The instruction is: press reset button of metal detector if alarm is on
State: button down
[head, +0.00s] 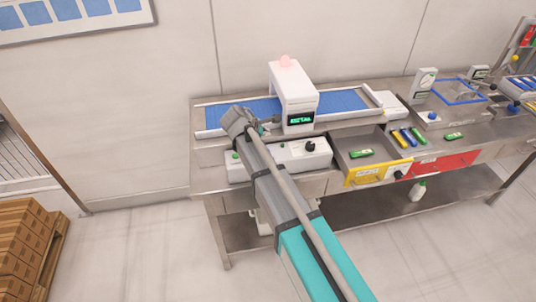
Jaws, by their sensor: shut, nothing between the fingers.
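The white metal detector (290,88) stands over a blue conveyor belt (345,101) on the steel bench. A pale pink lamp (285,61) sits on its top; I cannot tell for sure whether it is lit. Its small dark display (300,118) shows green characters too small to read. My gripper (268,124) is shut and empty, just left of the detector's front face near the display. Whether it touches the detector cannot be told. I cannot make out a reset button; my gripper and arm hide part of that area.
A white control box (304,156) with a black knob (310,146) lies in front of the belt, partly behind my arm. Several coloured packets, a scale (424,82) and a red panel (445,163) are at right.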

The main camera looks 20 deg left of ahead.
aim_at(270, 148)
jog(key=shift+f+b, duration=2.7)
jog(key=shift+f, duration=0.3)
jog(key=shift+f, duration=0.1)
jog(key=shift+s+f+b, duration=0.1)
jog(key=shift+f+b, duration=0.2)
jog(key=shift+b, duration=0.1)
jog(key=shift+f+b, duration=0.4)
jog(key=shift+r, duration=0.1)
dwell(0.4)
jog(key=shift+r+p, duration=0.75)
jog(key=shift+p, duration=0.1)
jog(key=shift+r, duration=0.1)
jog(key=shift+r+p, duration=2.4)
jog(key=shift+p, duration=0.1)
jog(key=shift+d, duration=0.1)
